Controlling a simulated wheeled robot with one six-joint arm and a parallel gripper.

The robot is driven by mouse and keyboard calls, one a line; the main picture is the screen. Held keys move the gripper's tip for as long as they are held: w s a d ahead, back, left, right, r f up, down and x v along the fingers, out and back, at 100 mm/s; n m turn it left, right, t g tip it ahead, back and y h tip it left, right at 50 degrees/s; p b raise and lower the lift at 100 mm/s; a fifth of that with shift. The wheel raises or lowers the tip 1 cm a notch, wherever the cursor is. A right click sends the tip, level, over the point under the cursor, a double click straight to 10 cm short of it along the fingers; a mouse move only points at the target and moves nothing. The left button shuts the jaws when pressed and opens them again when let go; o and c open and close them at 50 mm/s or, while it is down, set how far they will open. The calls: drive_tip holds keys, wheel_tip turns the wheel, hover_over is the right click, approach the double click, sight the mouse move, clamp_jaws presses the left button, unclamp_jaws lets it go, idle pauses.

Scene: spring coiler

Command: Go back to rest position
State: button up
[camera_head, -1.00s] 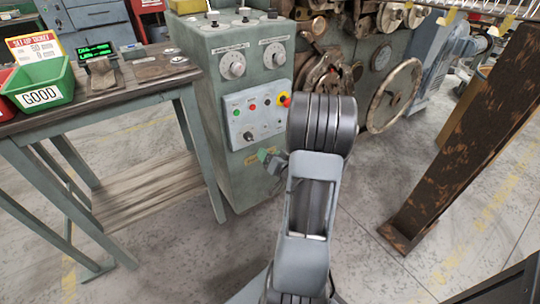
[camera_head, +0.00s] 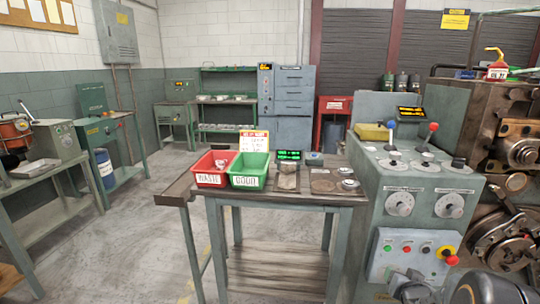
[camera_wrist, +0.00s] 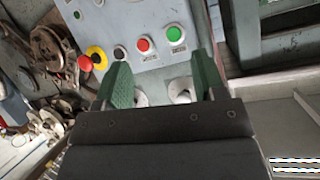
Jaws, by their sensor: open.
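My gripper (camera_wrist: 163,82) is open in the wrist view, its two green fingers spread apart with nothing between them. Past the fingers is the control panel (camera_wrist: 150,50), seen with a red, a green and a black button and a red knob on yellow. In the head view, the panel (camera_head: 412,255) is on the front of the grey-green control cabinet (camera_head: 362,215). Part of my dark arm shows at the bottom edge there, in front of the cabinet. I cannot make out the fingers in the head view. Whether they touch the panel is not clear.
A work table (camera_head: 335,200) left of the cabinet holds a red bin (camera_head: 211,179), a green bin (camera_head: 247,181) and a lit display (camera_head: 289,155). The coiler machine (camera_head: 510,170) stands at right. Open floor (camera_head: 150,235) lies left of the table.

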drive_tip(key=s+a+r+n+g+p, duration=0.1)
drive_tip(key=s+a+r+g+p, duration=0.1)
drive_tip(key=a+r+p, duration=0.45)
drive_tip(key=s+a+r+n+g+p, duration=0.1)
drive_tip(key=s+a+r+g+p, duration=0.15)
drive_tip(key=r, duration=0.65)
drive_tip(key=s+a+r+n+g+y+p, duration=0.3)
drive_tip(key=s+a+r+p, duration=0.4)
drive_tip(key=s+a+r, duration=0.3)
drive_tip(key=shift+a+n+g+y+p, duration=0.35)
drive_tip(key=shift+a+n+g, duration=0.1)
drive_tip(key=shift+a, duration=0.5)
